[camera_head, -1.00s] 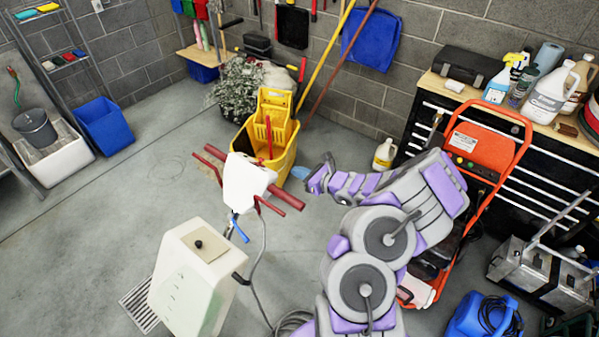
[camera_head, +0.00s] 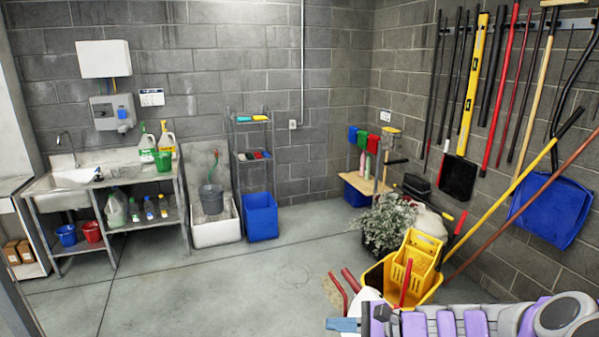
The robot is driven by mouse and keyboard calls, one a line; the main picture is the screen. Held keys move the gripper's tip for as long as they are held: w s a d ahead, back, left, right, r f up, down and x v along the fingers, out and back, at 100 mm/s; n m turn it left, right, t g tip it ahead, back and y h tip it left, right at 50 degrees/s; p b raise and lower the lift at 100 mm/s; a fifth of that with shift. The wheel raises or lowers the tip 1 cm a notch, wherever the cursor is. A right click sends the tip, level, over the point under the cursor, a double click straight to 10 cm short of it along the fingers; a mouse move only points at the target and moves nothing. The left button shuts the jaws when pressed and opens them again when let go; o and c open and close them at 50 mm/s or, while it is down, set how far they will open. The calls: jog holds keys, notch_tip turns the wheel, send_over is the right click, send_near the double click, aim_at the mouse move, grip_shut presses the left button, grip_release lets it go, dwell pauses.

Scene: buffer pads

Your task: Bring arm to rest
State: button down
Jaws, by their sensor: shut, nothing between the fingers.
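My gripper (camera_head: 374,320) shows at the bottom edge, right of centre, at the end of my purple and grey arm. The arm reaches in from the lower right corner, lying nearly level across the picture. The gripper is shut, with nothing seen held in it. Its lower part is cut off by the picture edge. A light blue piece (camera_head: 343,325) shows at its left; I cannot tell whether they touch.
A white machine with red handles (camera_head: 341,292) and a yellow mop bucket (camera_head: 375,278) stand close behind the gripper. A leafy plant (camera_head: 388,222) is beyond. A blue bin (camera_head: 261,218) and a sink bench (camera_head: 150,180) line the back. The left-middle floor is clear.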

jog(key=s+a+n+g+h+b, duration=0.1)
jog(key=s+a+n+g+h, duration=0.15)
jog(key=s+n, duration=0.45)
jog(key=s+a+n+g+h+b, duration=0.15)
jog(key=s+a+g, duration=0.25)
jog(key=s, duration=0.6)
jog(key=s+d+f+n+h+b, duration=0.1)
jog(key=s+d+f+n+h, duration=0.1)
jog(key=s+d, duration=0.4)
jog(key=s+d+f+n+h+b, duration=0.1)
jog(key=s+d+n+h, duration=0.3)
jog(key=s, duration=0.6)
jog(key=d+f+h, duration=0.1)
jog(key=d+h, duration=0.1)
jog(key=h, duration=0.1)
jog(key=c, duration=1.8)
grip_release()
jog(key=shift+c, duration=0.2)
